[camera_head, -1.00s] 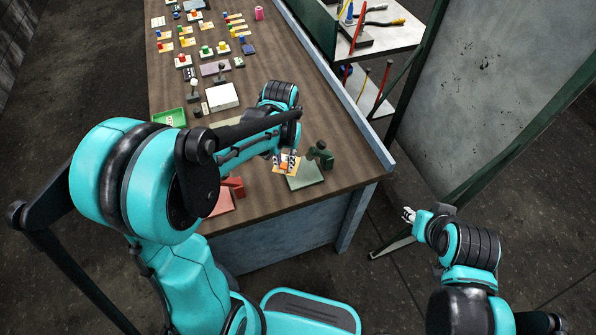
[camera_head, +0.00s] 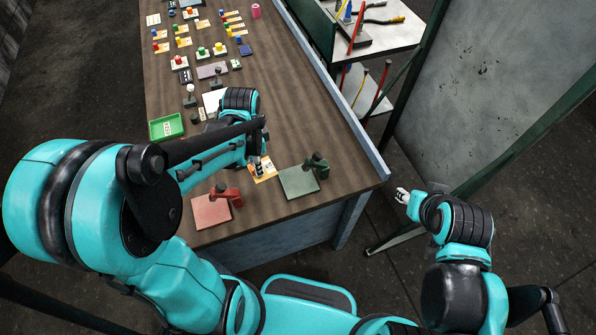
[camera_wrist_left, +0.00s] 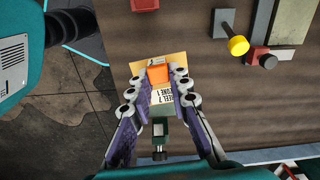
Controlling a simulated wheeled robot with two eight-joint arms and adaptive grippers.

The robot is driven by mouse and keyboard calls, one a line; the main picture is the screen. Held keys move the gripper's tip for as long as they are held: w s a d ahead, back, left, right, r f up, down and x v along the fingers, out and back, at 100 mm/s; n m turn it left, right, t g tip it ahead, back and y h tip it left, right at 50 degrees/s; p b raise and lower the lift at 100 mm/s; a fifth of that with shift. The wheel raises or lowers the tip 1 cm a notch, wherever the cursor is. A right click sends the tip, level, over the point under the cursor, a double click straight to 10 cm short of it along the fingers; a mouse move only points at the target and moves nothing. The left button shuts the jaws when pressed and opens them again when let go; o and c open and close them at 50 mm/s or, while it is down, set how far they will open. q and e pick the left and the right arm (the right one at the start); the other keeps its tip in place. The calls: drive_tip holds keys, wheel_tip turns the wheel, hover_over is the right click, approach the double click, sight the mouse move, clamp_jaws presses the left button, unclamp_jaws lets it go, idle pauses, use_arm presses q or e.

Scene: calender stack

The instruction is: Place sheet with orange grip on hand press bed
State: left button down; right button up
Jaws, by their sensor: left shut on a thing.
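The sheet is a small yellow-orange card (camera_head: 264,172) with a printed label. In the left wrist view its orange grip (camera_wrist_left: 157,75) sits between the fingers of my left gripper (camera_wrist_left: 160,82), which is shut on it. In the head view my left gripper (camera_head: 259,165) holds the sheet just left of the green hand press's flat bed (camera_head: 297,184). Whether the sheet touches the table is unclear. A red press (camera_head: 213,209) stands nearer the table's front. My right gripper (camera_head: 402,196) is off the table to the right; its fingers are too small to judge.
A green tray (camera_head: 167,128) and several small coloured-knob cards lie farther back on the wooden table (camera_head: 160,90). A blue rail (camera_head: 345,120) edges the right side. A shelf cart (camera_head: 385,35) stands beyond it. Bare table lies between the two presses.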

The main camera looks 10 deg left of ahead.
use_arm(q)
drive_tip(key=shift+s+a+r+m, duration=0.2)
drive_tip(key=shift+s+r+m, duration=0.15)
drive_tip(key=shift+r+m, duration=0.15)
drive_tip(key=shift+s+d+f, duration=0.1)
drive_tip(key=shift+s+d, duration=0.05)
drive_tip(key=b, duration=0.2)
hover_over(294, 182)
drive_tip(key=shift+m, duration=0.3)
wheel_tip(294, 182, down, 7)
wheel_tip(294, 182, down, 3)
drive_tip(key=shift+f+b, duration=0.1)
drive_tip(key=shift+b, duration=0.65)
drive_tip(key=shift+f, duration=0.4)
use_arm(e)
wheel_tip(294, 182, down, 3)
drive_tip(key=shift+r, duration=0.1)
drive_tip(key=shift+s, duration=0.1)
